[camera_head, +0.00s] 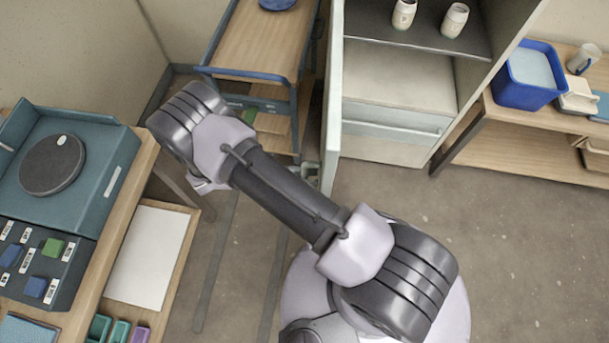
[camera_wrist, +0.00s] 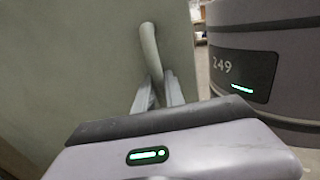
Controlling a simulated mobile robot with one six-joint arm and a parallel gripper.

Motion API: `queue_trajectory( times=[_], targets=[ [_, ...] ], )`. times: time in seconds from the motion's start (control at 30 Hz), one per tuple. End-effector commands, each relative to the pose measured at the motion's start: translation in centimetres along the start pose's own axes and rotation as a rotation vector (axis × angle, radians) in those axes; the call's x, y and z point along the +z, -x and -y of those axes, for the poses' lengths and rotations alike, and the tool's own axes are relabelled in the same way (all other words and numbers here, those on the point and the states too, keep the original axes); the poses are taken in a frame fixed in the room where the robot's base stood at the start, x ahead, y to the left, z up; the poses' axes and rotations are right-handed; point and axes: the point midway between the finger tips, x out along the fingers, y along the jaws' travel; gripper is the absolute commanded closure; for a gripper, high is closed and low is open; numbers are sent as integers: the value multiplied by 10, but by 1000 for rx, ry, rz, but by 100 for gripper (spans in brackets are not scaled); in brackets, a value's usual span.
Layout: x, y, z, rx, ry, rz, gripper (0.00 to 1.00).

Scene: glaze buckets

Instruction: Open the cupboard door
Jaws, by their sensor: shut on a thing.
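The cupboard (camera_head: 400,100) stands at the top centre of the head view, its inside showing. Its pale door (camera_head: 334,90) stands open at the left side, seen nearly edge-on and pointing toward me. In the wrist view the door panel (camera_wrist: 80,60) fills the left, with a curved bar handle (camera_wrist: 149,45) on it. My gripper (camera_wrist: 157,93) is shut on the lower part of this handle.
Two pale cups (camera_head: 428,16) stand on the cupboard's dark shelf. A wooden trolley with a blue frame (camera_head: 252,75) is just left of the door. A workbench (camera_head: 125,240) lines the left. A bench with a blue bucket (camera_head: 528,88) stands right. Floor (camera_head: 510,250) at lower right is clear.

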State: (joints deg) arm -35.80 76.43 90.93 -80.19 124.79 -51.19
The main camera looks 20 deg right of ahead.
Motion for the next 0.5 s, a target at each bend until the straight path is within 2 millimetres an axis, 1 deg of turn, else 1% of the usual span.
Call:
queue_trajectory(
  times=[0.47,0.5],
  targets=[
    [0,0,-1,0,0,0,100],
    [0,0,-1,0,0,0,84]
  ],
)
